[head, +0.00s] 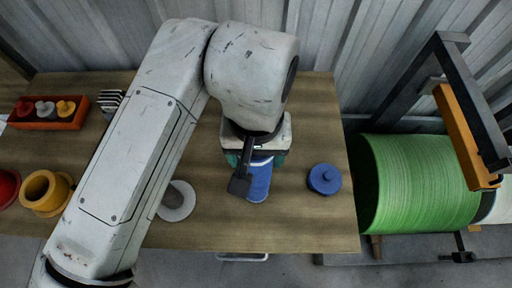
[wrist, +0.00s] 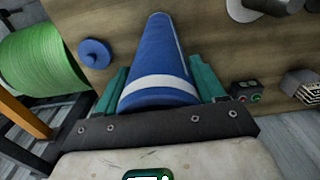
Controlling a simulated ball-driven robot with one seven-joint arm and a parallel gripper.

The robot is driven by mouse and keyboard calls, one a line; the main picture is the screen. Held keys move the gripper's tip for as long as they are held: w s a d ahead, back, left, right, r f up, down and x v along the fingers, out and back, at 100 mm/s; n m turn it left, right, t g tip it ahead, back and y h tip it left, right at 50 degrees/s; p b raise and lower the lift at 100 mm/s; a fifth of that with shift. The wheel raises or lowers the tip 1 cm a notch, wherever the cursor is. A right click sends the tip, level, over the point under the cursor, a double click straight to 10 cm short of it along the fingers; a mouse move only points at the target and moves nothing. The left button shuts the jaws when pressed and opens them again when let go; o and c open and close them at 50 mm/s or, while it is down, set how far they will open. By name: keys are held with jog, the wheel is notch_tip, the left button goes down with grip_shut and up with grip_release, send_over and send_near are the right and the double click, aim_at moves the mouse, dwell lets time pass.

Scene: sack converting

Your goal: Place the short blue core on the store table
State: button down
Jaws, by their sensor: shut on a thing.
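A blue core (head: 259,182) with a white band is between the teal fingers of my gripper (head: 256,160), over the right half of a wooden table (head: 300,220). In the wrist view the core (wrist: 158,55) narrows away from me, and both fingers of my gripper (wrist: 160,88) close on its sides near the white band. Its far end is against the wood in that view; I cannot tell whether it touches. My arm hides part of the table and the core's upper end in the head view.
A round blue plug (head: 324,179) lies right of the core. A grey flanged piece (head: 177,201), a yellow ring-shaped piece (head: 46,192) and a red tray (head: 48,124) with small knobbed pieces are left. A green roll (head: 420,185) under a dark frame (head: 405,85) stands beyond the right edge.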

jog(key=shift+f, duration=0.15)
jog(key=shift+c, duration=0.6)
grip_release()
notch_tip(320, 180, up, 12)
jog(key=shift+b, duration=0.35)
